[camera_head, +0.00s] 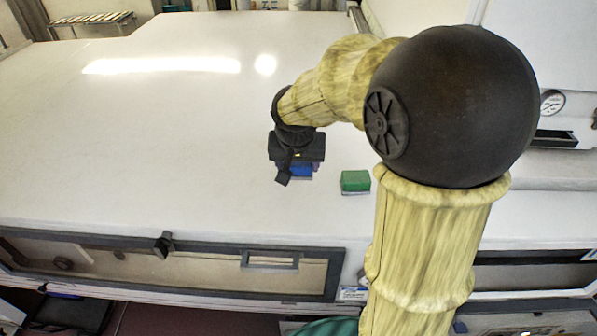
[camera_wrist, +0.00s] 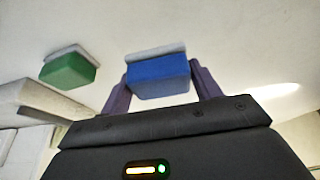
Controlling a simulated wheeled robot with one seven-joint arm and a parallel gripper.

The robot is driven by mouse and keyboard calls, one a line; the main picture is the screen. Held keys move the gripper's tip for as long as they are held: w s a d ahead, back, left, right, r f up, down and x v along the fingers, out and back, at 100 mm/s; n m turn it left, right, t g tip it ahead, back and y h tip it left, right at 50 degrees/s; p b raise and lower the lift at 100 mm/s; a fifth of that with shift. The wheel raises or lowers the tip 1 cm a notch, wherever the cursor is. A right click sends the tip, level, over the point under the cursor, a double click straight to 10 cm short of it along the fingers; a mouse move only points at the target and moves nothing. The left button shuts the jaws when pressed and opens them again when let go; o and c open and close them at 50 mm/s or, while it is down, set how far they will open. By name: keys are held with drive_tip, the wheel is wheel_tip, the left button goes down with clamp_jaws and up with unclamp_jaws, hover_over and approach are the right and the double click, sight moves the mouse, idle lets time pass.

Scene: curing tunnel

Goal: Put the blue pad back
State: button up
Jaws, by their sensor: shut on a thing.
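The blue pad (camera_wrist: 160,79) is a small block with a grey layer on its far face. My gripper (camera_wrist: 158,82) is shut on it, one dark finger on each side in the wrist view. In the head view the blue pad (camera_head: 300,171) shows only in part below my gripper, whose dark body hides the rest. The pad is at or just above the white surface (camera_head: 200,130); I cannot tell whether it touches. A green pad (camera_head: 355,181) with a grey underside rests on the surface a little to the right, apart from the blue one. It also shows in the wrist view (camera_wrist: 68,72).
The surface around the pads is wide and clear to the left and behind. Its front edge drops to a dark-framed panel (camera_head: 170,262). A round gauge (camera_head: 552,102) is on the right, partly behind my arm. A rack (camera_head: 92,20) stands at the far left.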

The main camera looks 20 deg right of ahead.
sight(298, 175)
drive_tip(key=shift+f+p, duration=0.35)
drive_tip(key=shift+f, duration=1.6)
drive_tip(key=shift+s+r, duration=0.1)
drive_tip(key=shift+s, duration=0.05)
drive_tip(key=o, duration=0.9)
drive_tip(key=shift+o, duration=0.4)
drive_tip(key=shift+r, duration=0.4)
drive_tip(key=b+v, duration=0.2)
drive_tip(key=v, duration=0.9)
